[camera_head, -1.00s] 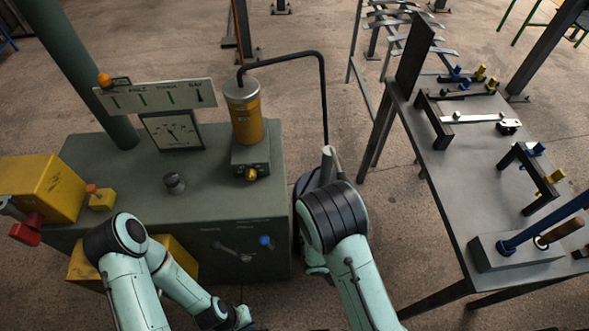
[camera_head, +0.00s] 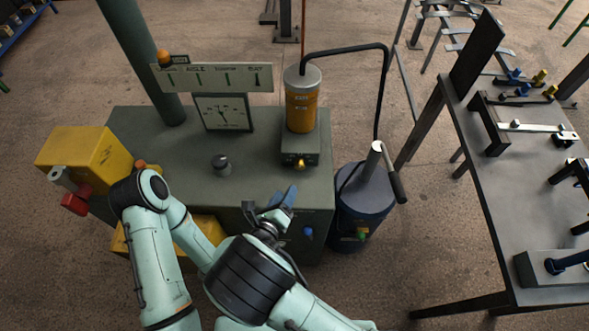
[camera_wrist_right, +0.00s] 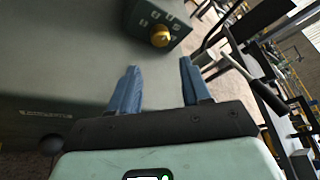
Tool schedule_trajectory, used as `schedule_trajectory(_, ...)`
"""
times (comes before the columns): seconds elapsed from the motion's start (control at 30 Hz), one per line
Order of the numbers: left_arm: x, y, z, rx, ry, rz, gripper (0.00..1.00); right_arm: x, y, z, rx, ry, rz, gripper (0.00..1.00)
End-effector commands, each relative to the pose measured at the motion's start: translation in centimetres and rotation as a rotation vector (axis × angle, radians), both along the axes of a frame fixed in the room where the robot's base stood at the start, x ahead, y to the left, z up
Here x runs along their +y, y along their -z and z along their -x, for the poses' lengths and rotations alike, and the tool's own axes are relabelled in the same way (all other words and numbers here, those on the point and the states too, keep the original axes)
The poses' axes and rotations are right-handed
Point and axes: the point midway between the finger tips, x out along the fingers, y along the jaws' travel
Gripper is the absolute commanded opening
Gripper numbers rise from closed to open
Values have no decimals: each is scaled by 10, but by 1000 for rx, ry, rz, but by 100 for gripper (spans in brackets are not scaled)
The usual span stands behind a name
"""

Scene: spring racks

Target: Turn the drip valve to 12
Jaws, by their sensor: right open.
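The drip valve appears to be the small brass knob (camera_head: 300,164) on the grey block under the orange oil cylinder (camera_head: 301,108). In the right wrist view the knob (camera_wrist_right: 160,35) sits on a block face with small marks around it, too small to read. My right gripper (camera_head: 271,202) is open and empty, at the front edge of the green cabinet and short of the knob. In the wrist view its blue fingers (camera_wrist_right: 160,85) are apart, with the knob beyond them. My left gripper is hidden behind my right arm.
A yellow box (camera_head: 82,158) is at left. A blue drum pump (camera_head: 362,205) with a hose stands right. A metal bench (camera_head: 505,215) is farther right.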

Motion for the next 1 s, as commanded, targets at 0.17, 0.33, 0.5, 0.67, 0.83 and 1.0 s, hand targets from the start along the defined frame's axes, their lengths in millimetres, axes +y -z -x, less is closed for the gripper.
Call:
schedule_trajectory(0.17, 0, -6, -5, -6, 0, 0, 0, -14, 10, -36, 1, 4, 2, 48)
schedule_trajectory(0.33, 0, -11, -10, -11, 0, 0, 0, -24, 19, -68, 0, 3, 1, 48)
schedule_trajectory(0.5, 0, -16, -14, -16, 0, 0, 0, -32, 26, -92, 0, 3, 0, 48)
schedule_trajectory(0.67, 0, -17, -15, -17, -1, -1, 0, -35, 30, -102, 1, 2, -1, 48)
schedule_trajectory(0.83, 0, -17, -15, -17, -1, -1, 0, -36, 31, -104, 2, 1, -1, 48)
schedule_trajectory(1.0, 0, -17, -15, -17, -1, -1, 0, -36, 31, -104, 2, 1, -1, 41)
